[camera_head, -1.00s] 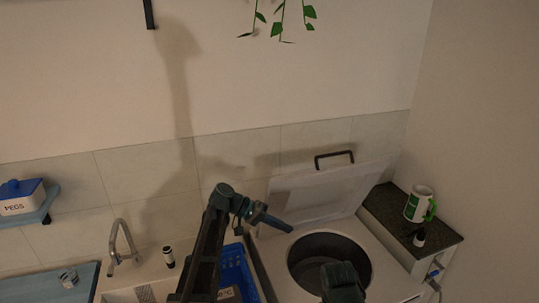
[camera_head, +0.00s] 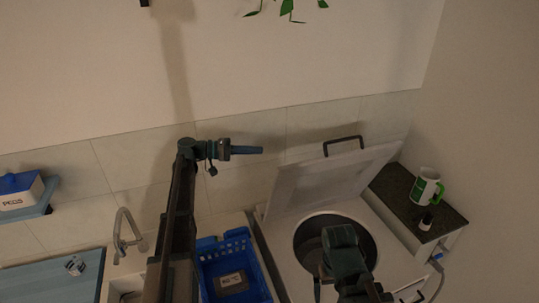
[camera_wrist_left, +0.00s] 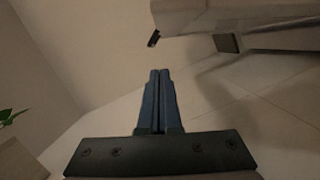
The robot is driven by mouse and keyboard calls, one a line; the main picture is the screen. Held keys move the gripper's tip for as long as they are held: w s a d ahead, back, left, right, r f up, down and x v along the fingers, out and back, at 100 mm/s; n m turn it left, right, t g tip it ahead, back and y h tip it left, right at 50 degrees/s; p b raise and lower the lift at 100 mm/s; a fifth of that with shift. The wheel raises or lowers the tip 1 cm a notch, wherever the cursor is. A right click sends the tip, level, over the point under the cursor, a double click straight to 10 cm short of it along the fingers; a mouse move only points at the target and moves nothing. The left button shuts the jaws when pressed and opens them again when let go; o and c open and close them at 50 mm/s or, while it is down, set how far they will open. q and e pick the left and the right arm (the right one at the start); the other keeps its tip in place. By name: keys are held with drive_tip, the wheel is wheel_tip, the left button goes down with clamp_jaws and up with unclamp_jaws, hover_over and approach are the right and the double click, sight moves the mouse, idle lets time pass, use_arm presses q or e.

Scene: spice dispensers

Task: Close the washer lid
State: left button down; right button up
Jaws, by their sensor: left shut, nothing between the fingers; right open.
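The washer lid (camera_head: 325,182) is a pale panel standing raised and tilted back behind the round drum opening of the washer (camera_head: 378,240). A dark handle (camera_head: 343,140) shows at its top edge. My left gripper (camera_head: 260,150) is shut and empty, left of the lid near its upper edge and apart from it in the picture. In the left wrist view its fingers (camera_wrist_left: 160,98) are together with nothing between them. My right gripper (camera_head: 320,288) is open over the front of the drum opening; its wrist hides much of its fingers.
A blue basket (camera_head: 232,268) stands left of the washer. A faucet (camera_head: 124,235) is at left. A pale panel (camera_wrist_left: 245,15) crosses the upper right wrist view.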

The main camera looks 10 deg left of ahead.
use_arm(q)
drive_tip(key=d, duration=0.3)
drive_tip(key=d+f+b, duration=0.1)
drive_tip(key=d, duration=0.2)
drive_tip(key=d+f+b, duration=0.1)
drive_tip(key=d, duration=0.3)
drive_tip(key=shift+w, duration=0.4)
drive_tip(key=shift+s+d+f, duration=0.15)
drive_tip(key=shift+s+d, duration=0.1)
drive_tip(key=shift+s, duration=0.1)
